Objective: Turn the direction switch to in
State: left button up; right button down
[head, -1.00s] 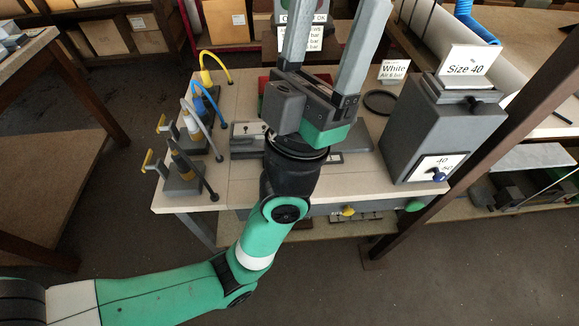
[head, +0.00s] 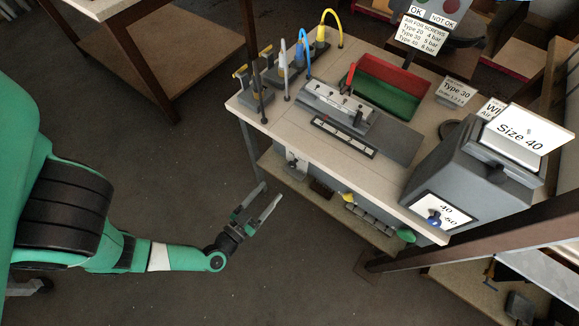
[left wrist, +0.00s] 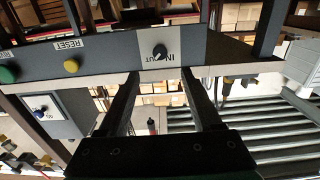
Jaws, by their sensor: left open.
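The direction switch (left wrist: 159,52) is a small black knob on a light plate in the front panel of the bench, between the letters IN and OUT. I cannot tell for certain which word it points at. In the head view the switch (head: 292,164) is small on the bench front. My left gripper (head: 271,191) is open and empty in front of the bench, its fingers pointing towards the panel below the switch. In the left wrist view its two fingers (left wrist: 160,82) stand apart beneath the knob, not visibly touching it. My right gripper is not in view.
A yellow RESET button (left wrist: 71,66) and a green button (left wrist: 8,75) sit left of the switch in the wrist view. The grey Size 40 box (head: 465,175) with a blue knob stands on the bench's right end. The floor before the bench is open.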

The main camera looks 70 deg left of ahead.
aim_at(291, 166)
pick_arm(q)
jog(key=b+x, duration=0.4)
jog(key=x, duration=0.6)
jog(key=shift+w+a, duration=0.2)
jog(key=shift+w+a+b, duration=0.2)
jog(key=shift+w+b, duration=0.1)
jog(key=shift+w, duration=0.1)
jog(key=shift+c, duration=0.3)
grip_shut()
